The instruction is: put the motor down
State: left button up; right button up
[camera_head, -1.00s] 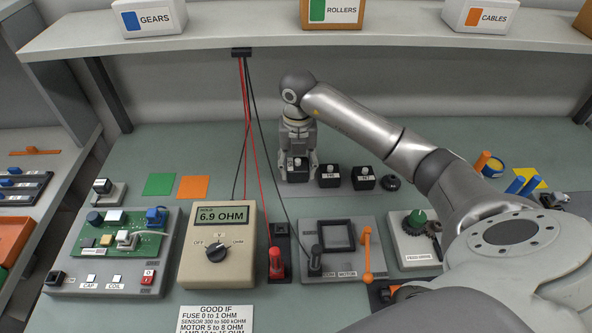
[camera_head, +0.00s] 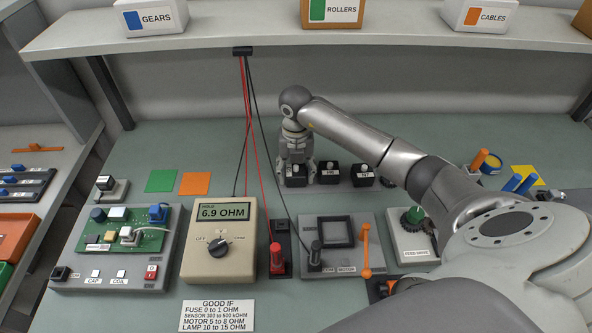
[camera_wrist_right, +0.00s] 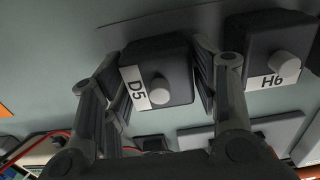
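The motor, a small black block with a light knob and a D5 label, shows in the wrist view (camera_wrist_right: 172,72) between the finger pads of my right gripper (camera_wrist_right: 160,95). The pads lie close along its two sides and look shut on it. In the head view the motor (camera_head: 295,182) is low at the back of the bench, on or just above a pale grey strip (camera_head: 345,186), under my right gripper (camera_head: 296,170). Whether its underside touches the strip is hidden. My left gripper is not in view.
Two similar black blocks stand to the right, the nearer one (camera_head: 329,173) close to the gripper; the wrist view shows an H6 block (camera_wrist_right: 268,45). The meter (camera_head: 219,240) reads 6.9 OHM. Green (camera_head: 161,180) and orange (camera_head: 194,183) squares lie left. A shelf (camera_head: 230,36) hangs above.

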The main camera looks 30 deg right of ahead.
aim_at(296, 167)
jog(key=shift+o, duration=0.8)
jog(key=shift+r, duration=0.1)
notch_tip(296, 167, up, 12)
jog(key=b, duration=0.2)
dwell(1.7)
